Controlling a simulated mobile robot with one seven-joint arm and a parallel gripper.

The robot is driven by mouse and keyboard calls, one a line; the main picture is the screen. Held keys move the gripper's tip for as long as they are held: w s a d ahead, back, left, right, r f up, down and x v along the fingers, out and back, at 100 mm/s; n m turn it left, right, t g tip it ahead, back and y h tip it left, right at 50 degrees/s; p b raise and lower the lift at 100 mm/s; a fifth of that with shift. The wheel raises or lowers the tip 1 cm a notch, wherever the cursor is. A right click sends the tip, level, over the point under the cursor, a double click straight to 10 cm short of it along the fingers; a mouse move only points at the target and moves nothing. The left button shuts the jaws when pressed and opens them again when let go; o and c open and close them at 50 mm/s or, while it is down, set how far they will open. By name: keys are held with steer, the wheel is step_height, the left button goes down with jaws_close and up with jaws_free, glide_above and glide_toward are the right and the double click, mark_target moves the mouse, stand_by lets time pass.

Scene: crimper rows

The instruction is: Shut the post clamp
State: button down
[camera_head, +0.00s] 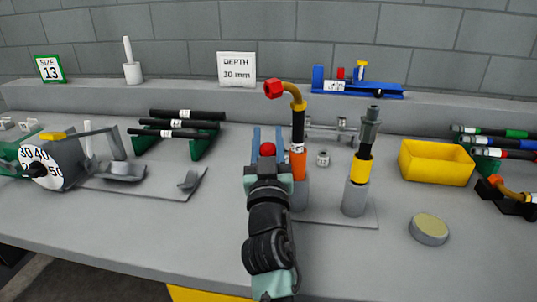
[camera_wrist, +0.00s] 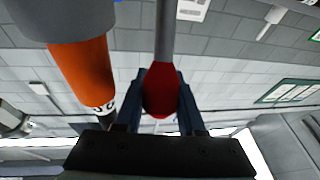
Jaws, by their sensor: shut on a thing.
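In the head view, a post (camera_head: 299,195) with a grey base holds an upright hose assembly (camera_head: 298,163), with an orange sleeve, a white band, a black hose and a brass elbow ending in a red nut (camera_head: 274,88). A red knob (camera_head: 267,149) sits just left of the orange sleeve. My gripper (camera_head: 267,140) is shut on this knob, its blue fingers on either side. In the wrist view, my gripper (camera_wrist: 161,78) holds the red knob (camera_wrist: 160,92) on a grey rod (camera_wrist: 166,30). The orange sleeve (camera_wrist: 84,80) is beside it, apart from the fingers. The clamp's jaw is hidden.
To the right stand a second post (camera_head: 355,199) with a yellow-banded hose, a yellow bin (camera_head: 436,162) and a round tin (camera_head: 429,230). A dial gauge (camera_head: 50,165) and a rack of black hoses (camera_head: 180,130) are at left. The front left of the bench is clear.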

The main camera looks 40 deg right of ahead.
steer(key=b, duration=0.3)
steer(key=shift+s+a+f+t+h, duration=0.25)
steer(key=shift+a+f+t+h, duration=0.05)
steer(key=shift+a+f, duration=0.05)
steer(key=shift+r+b, duration=0.15)
steer(key=shift+b, duration=0.25)
steer(key=shift+s, duration=0.1)
steer(key=c, duration=0.8)
jaws_free()
steer(key=shift+a, duration=0.1)
steer(key=shift+s+a, duration=0.2)
steer(key=s+a, duration=0.2)
steer(key=s, duration=0.1)
steer(key=s+a, duration=0.3)
steer(key=s+a+p, duration=0.1)
steer(key=s+a, duration=0.2)
steer(key=shift+s+f, duration=0.2)
steer(key=shift+s, duration=0.15)
